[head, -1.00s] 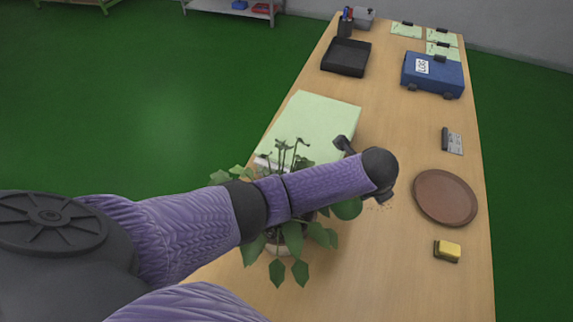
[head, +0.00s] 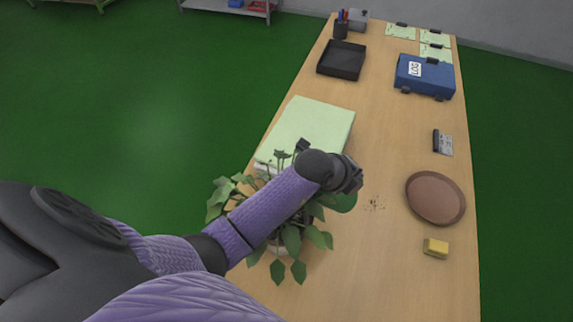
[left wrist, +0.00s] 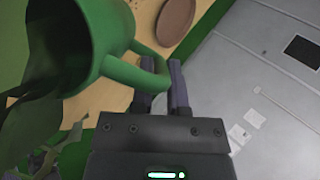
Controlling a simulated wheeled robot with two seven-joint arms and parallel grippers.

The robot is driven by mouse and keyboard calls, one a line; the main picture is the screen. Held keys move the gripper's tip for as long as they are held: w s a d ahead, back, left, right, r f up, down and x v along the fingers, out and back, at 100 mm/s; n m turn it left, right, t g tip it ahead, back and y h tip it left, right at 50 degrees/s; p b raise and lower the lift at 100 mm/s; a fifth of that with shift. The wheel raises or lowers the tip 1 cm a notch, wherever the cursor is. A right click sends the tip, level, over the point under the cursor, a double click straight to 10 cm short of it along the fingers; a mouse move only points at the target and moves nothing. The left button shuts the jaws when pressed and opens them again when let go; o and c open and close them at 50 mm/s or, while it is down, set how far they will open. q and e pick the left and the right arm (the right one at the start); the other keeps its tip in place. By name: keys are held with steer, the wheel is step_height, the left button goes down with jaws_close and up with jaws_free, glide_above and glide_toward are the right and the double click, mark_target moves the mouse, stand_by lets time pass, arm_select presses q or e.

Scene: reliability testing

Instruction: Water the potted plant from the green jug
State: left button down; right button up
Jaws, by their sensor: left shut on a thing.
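The green jug (left wrist: 115,45) fills the upper left of the left wrist view, its dark open mouth facing the leaves at the left edge. My left gripper (left wrist: 165,75) is shut on the jug's handle. In the head view my wrist hides most of the jug; a rounded green part (head: 343,203) shows below it. The potted plant (head: 292,240) stands on the near left of the table, partly behind my left forearm, its pale pot mostly covered by leaves. My left gripper (head: 352,174) is above the plant's right side. I cannot see any water. My right gripper is not in view.
Dark crumbs (head: 373,203) lie right of the plant. A brown round plate (head: 435,198) and a yellow sponge (head: 436,248) lie further right. A pale green stack (head: 310,130) lies behind the plant. A blue case (head: 425,77) and a black tray (head: 342,60) are farther back.

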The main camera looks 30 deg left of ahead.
arm_select(q)
steer(key=shift+s+a+b, duration=0.15)
steer(key=shift+a+b, duration=0.05)
steer(key=shift+b, duration=0.2)
steer(key=shift+s+a+r+t+h+b, duration=0.1)
steer(key=shift+s+a+t+h+b, duration=0.2)
steer(key=shift+s+a+h+b, duration=0.15)
stand_by(0.4)
steer(key=shift+s+a+r+t+h+b, duration=0.35)
steer(key=shift+a+b, duration=0.1)
steer(key=shift+b, duration=0.1)
steer(key=shift+a+r, duration=0.15)
steer(key=shift+a, duration=0.1)
steer(key=shift+s+a+r+n+b, duration=0.1)
steer(key=shift+s+a+n+b, duration=0.15)
steer(key=shift+b, duration=0.25)
steer(key=shift+r, duration=0.1)
steer(key=shift+a+r+t+h, duration=0.1)
steer(key=shift+r+t+h, duration=0.1)
steer(key=shift+t+h, duration=0.1)
steer(key=shift+s+a+r+b, duration=0.2)
steer(key=shift+r+b, duration=0.3)
steer(key=shift+b, duration=0.1)
stand_by(0.6)
